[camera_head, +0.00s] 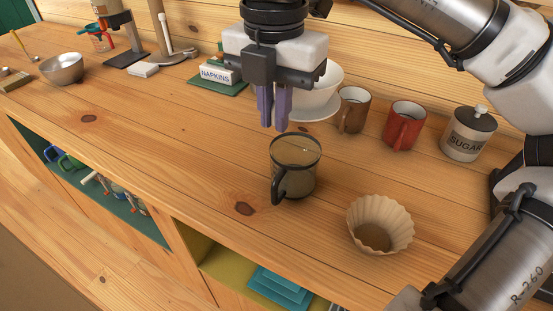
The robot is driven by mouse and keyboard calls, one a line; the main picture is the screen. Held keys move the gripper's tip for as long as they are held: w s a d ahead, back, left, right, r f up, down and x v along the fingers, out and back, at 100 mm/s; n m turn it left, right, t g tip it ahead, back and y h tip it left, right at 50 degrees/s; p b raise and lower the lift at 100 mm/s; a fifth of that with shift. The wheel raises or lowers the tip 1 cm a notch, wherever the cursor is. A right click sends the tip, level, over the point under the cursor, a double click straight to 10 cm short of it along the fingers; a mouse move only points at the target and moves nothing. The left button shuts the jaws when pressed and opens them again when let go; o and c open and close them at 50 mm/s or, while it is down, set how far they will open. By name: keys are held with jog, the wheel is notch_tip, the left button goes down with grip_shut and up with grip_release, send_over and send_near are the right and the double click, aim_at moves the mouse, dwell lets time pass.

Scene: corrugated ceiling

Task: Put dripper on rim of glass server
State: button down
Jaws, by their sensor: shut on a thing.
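The white dripper (322,97), a cone on a wide round flange, shows just right of and partly behind my gripper (273,122). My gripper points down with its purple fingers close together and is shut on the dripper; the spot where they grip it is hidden. The glass server (297,165) stands upright on the wooden counter, in front of and a little below the fingers in the picture. It has a dark rim and a black handle toward the lower left. Its open top is clear, and the dripper is apart from it.
A pleated paper filter (380,225) stands right of the server. A brown mug (353,110), a red mug (404,126) and a sugar jar (468,134) line the back right. The counter left of the server is clear.

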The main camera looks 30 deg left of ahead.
notch_tip(320, 180, down, 9)
jog(key=shift+f, duration=0.15)
jog(key=c, duration=1.9)
grip_release()
jog(key=shift+f, duration=0.2)
jog(key=shift+c, duration=0.2)
jog(key=o, duration=0.4)
jog(key=shift+o, duration=0.2)
jog(key=shift+r, duration=0.1)
notch_tip(320, 180, up, 12)
jog(key=shift+r, duration=0.15)
